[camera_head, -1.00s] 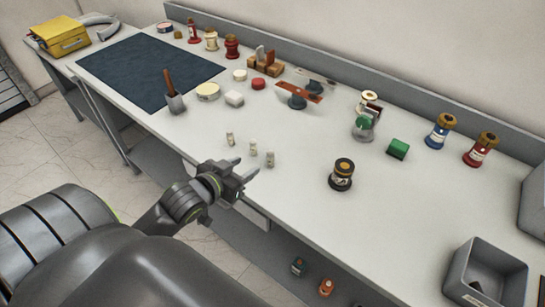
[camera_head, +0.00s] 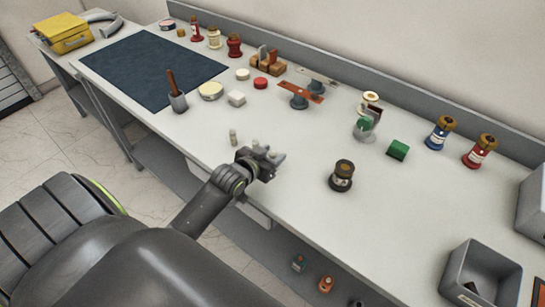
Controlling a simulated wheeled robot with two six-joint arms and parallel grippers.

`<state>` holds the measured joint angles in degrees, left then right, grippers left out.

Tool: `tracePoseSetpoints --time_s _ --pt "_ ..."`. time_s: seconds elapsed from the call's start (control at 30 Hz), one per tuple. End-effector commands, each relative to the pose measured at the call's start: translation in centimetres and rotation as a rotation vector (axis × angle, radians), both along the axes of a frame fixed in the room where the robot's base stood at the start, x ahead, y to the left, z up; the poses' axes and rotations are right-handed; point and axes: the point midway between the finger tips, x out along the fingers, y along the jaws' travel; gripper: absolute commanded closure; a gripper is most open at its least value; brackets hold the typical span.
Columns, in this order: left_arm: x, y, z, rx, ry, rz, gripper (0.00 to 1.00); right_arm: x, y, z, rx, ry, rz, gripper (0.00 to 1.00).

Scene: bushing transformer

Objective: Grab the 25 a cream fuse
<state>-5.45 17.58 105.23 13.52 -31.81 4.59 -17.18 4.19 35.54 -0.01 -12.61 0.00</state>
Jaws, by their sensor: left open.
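A small cream fuse (camera_head: 233,138) stands upright near the table's front edge, just left of my left gripper. Its marking is too small to read, so I cannot tell whether it is the 25 A one. My left gripper (camera_head: 271,156) is open and reaches over the front edge, where two more small fuses stood. Those two are mostly or wholly hidden by the gripper, and I cannot tell whether anything is between its fingers. My right gripper is out of view.
A dark spool (camera_head: 342,176) stands to the right on the white table (camera_head: 300,215). A white block (camera_head: 236,98), a round tin (camera_head: 210,91) and a cup with a brush (camera_head: 178,102) stand behind. A grey bin (camera_head: 480,276) is at right. The table's middle is clear.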

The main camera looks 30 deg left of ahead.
Motion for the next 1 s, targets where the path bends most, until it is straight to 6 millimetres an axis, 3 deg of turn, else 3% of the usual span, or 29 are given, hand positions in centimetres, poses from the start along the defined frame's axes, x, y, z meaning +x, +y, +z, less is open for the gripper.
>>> tracePoseSetpoints --time_s 0.37,0.7,1.0 --pt "0.73 -0.02 -0.37 0.0 0.0 0.0 0.56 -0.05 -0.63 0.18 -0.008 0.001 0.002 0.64" --pt "0.71 -0.01 -0.35 0.0 0.0 0.0 1.0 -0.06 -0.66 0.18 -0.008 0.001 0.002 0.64" --pt "0.74 0.0 -0.01 0.001 -0.002 0.0 1.0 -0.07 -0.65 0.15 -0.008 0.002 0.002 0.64"
